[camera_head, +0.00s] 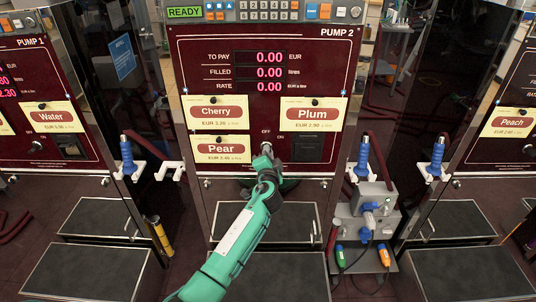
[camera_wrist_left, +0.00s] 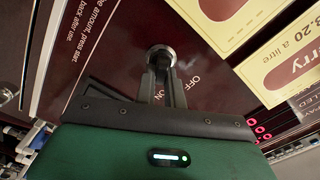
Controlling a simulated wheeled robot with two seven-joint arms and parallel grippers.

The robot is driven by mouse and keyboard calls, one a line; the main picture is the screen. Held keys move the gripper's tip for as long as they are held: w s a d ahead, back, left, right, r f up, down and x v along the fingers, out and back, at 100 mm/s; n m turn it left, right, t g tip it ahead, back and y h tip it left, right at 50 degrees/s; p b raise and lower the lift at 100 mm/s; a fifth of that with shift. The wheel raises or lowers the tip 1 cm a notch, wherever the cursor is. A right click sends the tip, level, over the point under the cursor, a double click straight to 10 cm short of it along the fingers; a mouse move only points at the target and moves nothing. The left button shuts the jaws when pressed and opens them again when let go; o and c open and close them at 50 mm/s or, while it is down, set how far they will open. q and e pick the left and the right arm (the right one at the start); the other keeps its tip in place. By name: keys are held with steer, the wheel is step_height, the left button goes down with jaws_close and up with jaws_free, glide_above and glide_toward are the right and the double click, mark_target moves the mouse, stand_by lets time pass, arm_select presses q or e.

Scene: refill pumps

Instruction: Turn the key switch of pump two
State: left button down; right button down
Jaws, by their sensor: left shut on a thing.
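Pump two (camera_head: 345,60) stands in the middle of the head view, a dark red panel with a lit display of zeros. Its key switch (camera_head: 266,145) is low on the panel, near the OFF and ON marks. In the left wrist view the switch (camera_wrist_left: 161,54) is a round metal collar. My left gripper (camera_head: 266,152) reaches up to it from below. In the left wrist view its narrow fingers (camera_wrist_left: 162,72) are shut on the key at the collar. The fingers hide the key, so I cannot tell which way it points.
Cherry (camera_head: 218,125), Plum (camera_head: 313,127) and Pear (camera_head: 220,159) cards hang just above and beside the switch. Blue nozzles stand at both sides (camera_head: 127,155) (camera_head: 363,155). A grey unit (camera_head: 372,197) with coloured handles stands at the lower right. Pumps flank both sides.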

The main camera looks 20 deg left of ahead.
steer(key=shift+d, duration=0.15)
arm_select(q)
steer(key=c, duration=1.5)
jaws_free()
arm_select(e)
steer(key=shift+d, duration=0.7)
arm_select(q)
steer(key=shift+s, duration=0.1)
arm_select(e)
steer(key=shift+a, duration=0.1)
